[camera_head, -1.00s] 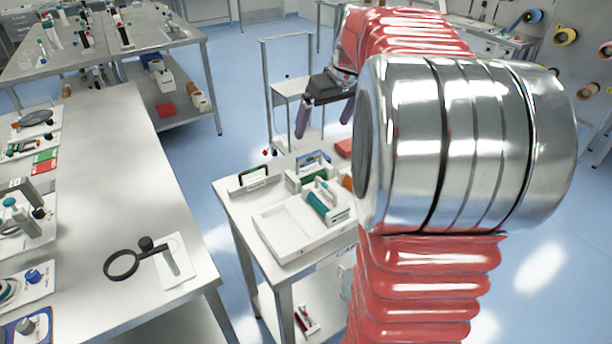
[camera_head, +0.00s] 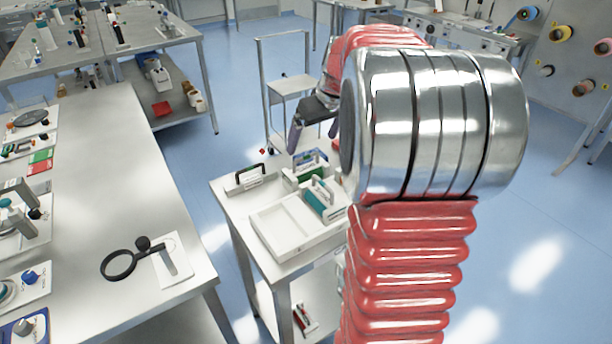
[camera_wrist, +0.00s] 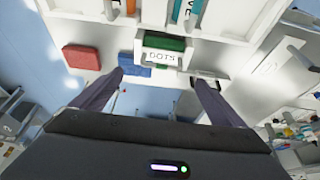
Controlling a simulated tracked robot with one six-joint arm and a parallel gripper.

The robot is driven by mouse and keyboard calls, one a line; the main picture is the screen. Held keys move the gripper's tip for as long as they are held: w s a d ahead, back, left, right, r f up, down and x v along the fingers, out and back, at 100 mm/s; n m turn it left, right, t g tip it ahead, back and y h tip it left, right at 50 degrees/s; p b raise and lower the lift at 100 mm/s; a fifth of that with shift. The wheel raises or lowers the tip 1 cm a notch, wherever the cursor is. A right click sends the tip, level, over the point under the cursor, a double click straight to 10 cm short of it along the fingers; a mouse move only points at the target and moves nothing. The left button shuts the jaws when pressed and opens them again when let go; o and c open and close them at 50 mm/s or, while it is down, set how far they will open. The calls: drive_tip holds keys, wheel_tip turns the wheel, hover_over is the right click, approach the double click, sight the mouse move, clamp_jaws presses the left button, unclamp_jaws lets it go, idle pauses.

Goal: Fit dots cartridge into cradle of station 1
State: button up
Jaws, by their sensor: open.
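The dots cartridge (camera_wrist: 163,58) shows in the wrist view as a green and white block with a white label reading DOTS. It sits on the small white table. In the head view, a green cartridge (camera_head: 301,177) behind the tray appears to be the same one. My gripper (camera_wrist: 157,77) is open and empty, its two dark fingers apart on either side of the cartridge's label in the picture. The fingers do not appear to touch it. In the head view, my gripper (camera_head: 297,132) is partly hidden behind my arm. I cannot identify the cradle of station 1.
A white tray (camera_head: 283,245) holds a teal cartridge (camera_head: 322,198). A black-handled block (camera_head: 248,180) stands at the table's back left. Red (camera_wrist: 82,57) and blue (camera_wrist: 133,63) blocks lie beside the cartridge. A long bench (camera_head: 110,190) stands left, and a spool machine (camera_head: 570,60) far right.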

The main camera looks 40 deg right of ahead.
sight(307, 156)
drive_tip(key=shift+x, duration=1.05)
drive_tip(key=shift+x, duration=2.55)
drive_tip(key=shift+s+a+f, duration=0.1)
drive_tip(key=shift+s+a, duration=0.05)
drive_tip(key=shift+c, duration=0.5)
drive_tip(key=c, duration=2)
wheel_tip(307, 156, up, 10)
